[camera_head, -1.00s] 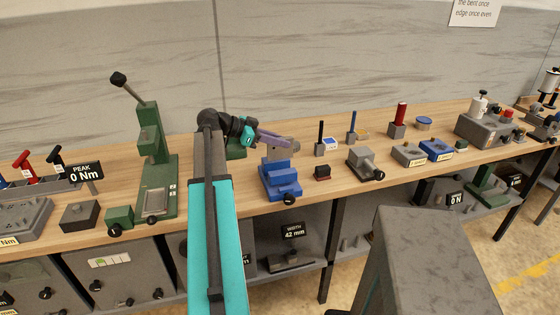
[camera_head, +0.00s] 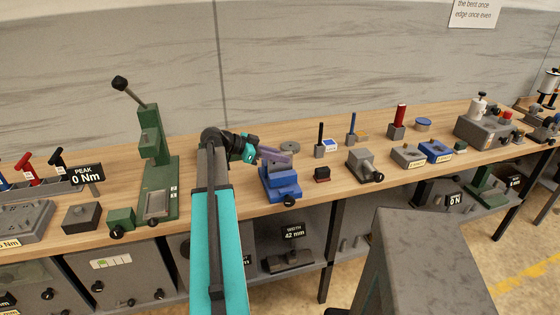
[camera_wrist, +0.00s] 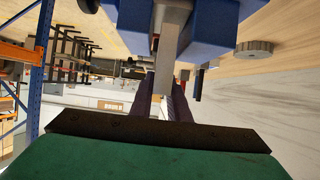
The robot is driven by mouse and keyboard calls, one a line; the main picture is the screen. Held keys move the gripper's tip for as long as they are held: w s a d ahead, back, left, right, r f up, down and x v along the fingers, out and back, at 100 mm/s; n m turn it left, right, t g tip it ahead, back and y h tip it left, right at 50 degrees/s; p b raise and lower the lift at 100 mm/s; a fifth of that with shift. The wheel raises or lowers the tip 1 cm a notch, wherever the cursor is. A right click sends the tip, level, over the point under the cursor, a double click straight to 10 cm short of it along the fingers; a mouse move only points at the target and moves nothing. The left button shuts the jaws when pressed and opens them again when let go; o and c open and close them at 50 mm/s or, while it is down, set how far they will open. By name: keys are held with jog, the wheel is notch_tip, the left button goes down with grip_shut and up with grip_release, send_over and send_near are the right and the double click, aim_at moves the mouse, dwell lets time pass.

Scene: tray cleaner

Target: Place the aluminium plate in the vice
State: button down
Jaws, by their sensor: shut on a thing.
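The blue vice (camera_head: 283,184) stands on the bench, right of my arm in the head view. My gripper (camera_head: 284,157) is above it, its purple fingers pointing right over the jaws. In the wrist view my gripper (camera_wrist: 163,92) is shut on the grey aluminium plate (camera_wrist: 173,34). The plate runs between the two blue jaws of the vice (camera_wrist: 128,22), with a narrow gap visible on its left side. In the head view the fingers and vice hide the plate. I cannot tell whether it touches the vice bed.
A grey disc (camera_head: 290,147) lies behind the vice. A green press (camera_head: 156,175) stands to the left. The bench front edge is just ahead of the vice.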

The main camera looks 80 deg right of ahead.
jog(key=shift+f, duration=0.95)
jog(key=shift+f, duration=0.15)
jog(key=c, duration=1.7)
grip_release()
jog(key=shift+w+a+r, duration=0.25)
jog(key=shift+w+r, duration=0.05)
jog(key=shift+w, duration=0.25)
jog(key=shift+b+v, duration=1.75)
jog(key=shift+v, duration=3.65)
jog(key=shift+r, duration=0.1)
